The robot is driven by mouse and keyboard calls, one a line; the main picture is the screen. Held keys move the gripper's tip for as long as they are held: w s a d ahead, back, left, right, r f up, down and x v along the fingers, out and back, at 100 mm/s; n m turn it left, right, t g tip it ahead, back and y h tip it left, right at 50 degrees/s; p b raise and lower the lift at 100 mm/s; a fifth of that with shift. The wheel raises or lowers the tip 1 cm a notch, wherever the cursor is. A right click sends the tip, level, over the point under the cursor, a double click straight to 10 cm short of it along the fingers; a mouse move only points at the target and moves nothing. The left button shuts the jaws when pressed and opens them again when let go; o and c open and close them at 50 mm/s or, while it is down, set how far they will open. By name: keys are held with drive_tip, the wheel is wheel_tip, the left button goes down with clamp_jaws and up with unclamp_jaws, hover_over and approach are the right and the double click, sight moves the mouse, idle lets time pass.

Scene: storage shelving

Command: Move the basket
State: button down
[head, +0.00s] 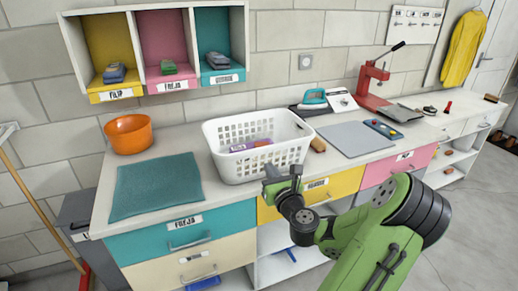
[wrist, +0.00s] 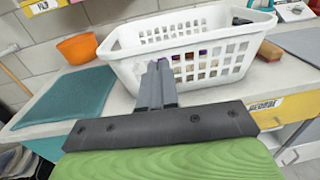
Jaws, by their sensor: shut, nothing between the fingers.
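The white plastic basket (head: 236,168) with slotted sides stands upright on the counter (head: 205,188), near the middle of the head view. A purple item and other small things lie inside it, partly hidden by its walls. My gripper (head: 272,170) is in front of the basket's near side, at the counter's front edge. In the wrist view the basket (wrist: 125,75) fills the upper middle, and my gripper's fingers (wrist: 158,72) point at its near wall. The fingers are shut together with nothing between them. I cannot tell whether the fingertips touch the basket wall.
A teal mat (head: 155,186) lies left of the basket, with an orange bowl (head: 129,134) behind it. A grey board (head: 360,138) and a brown block (head: 318,145) are to the right. A red press (head: 372,88) stands farther right. Cubbies (head: 163,40) hang above.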

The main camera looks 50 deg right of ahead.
sight(261, 155)
drive_tip(key=p+x, duration=0.1)
drive_tip(key=x, duration=0.8)
drive_tip(key=shift+f, duration=0.2)
